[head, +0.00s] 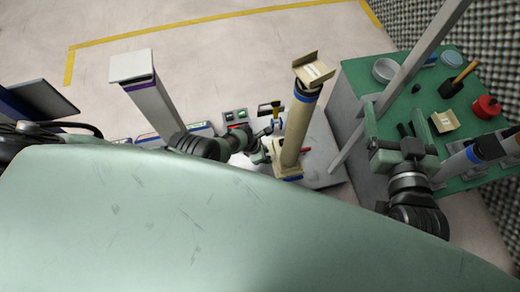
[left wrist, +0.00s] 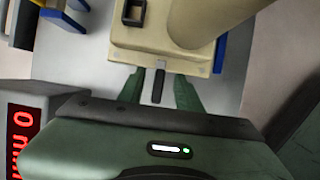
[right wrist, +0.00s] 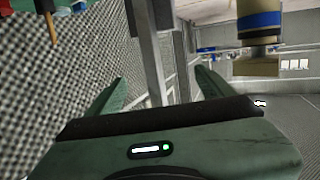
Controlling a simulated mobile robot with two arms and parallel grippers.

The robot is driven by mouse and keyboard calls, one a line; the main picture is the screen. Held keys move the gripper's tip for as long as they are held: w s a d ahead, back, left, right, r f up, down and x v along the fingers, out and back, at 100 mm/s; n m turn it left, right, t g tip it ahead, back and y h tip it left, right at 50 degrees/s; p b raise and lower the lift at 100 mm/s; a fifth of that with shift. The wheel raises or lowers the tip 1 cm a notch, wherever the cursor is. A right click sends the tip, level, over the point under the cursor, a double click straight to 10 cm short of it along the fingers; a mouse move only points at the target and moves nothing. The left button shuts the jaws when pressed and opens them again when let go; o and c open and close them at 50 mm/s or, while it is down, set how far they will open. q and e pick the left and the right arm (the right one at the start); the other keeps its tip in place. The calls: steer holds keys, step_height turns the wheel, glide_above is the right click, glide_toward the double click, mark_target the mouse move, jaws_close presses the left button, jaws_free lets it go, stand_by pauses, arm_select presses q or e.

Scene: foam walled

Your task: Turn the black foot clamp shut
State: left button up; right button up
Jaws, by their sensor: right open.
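The black foot clamp (left wrist: 157,86) shows in the left wrist view as a short black lever with a grey end, at the edge of a beige foot (left wrist: 125,42). The foot carries a round beige column (head: 294,130), which stands upright in the head view. My left gripper (left wrist: 157,88) has its green fingers apart, one on each side of the lever, with visible gaps. In the head view my left gripper (head: 262,150) is low beside the column's foot; the clamp cannot be made out there. My right gripper (right wrist: 160,88) is open and empty, away from the column.
A green-topped table (head: 355,72) at the right holds a metal bowl (head: 384,71), a red round item (head: 487,107) and several tools. A grey post (head: 418,55) rises near my right gripper. A red digital display (left wrist: 24,128) is close to my left gripper. Open floor lies behind.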

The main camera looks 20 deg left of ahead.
arm_select(q)
steer(key=shift+p+v, duration=0.65)
steer(key=shift+v, duration=0.15)
steer(key=shift+s+a+r+p, duration=0.1)
steer(key=shift+a+r+p, duration=0.05)
steer(key=shift+r+p, duration=0.45)
steer(key=shift+s+a+r+p, duration=0.15)
steer(key=shift+a+r+p, duration=0.1)
steer(key=shift+r+p, duration=0.35)
steer(key=shift+s+a+r+p, duration=0.2)
steer(key=shift+r+p, duration=0.4)
steer(key=shift+p, duration=0.2)
steer(key=shift+s+a+r+p, duration=0.1)
steer(key=shift+a+r+p, duration=0.05)
steer(key=shift+r+p, duration=0.3)
arm_select(e)
steer(key=s+d+f+g+h, duration=0.1)
steer(key=s+d+f+g, duration=0.2)
steer(key=s+f+g, duration=0.3)
steer(key=s+d+f+g+h, duration=0.2)
steer(key=s+f+g, duration=0.3)
steer(key=s, duration=0.5)
steer(key=shift+s+d+f+m+g, duration=0.3)
steer(key=shift+s+d+f+g, duration=0.15)
steer(key=shift+d, duration=0.2)
steer(key=shift+w, duration=0.15)
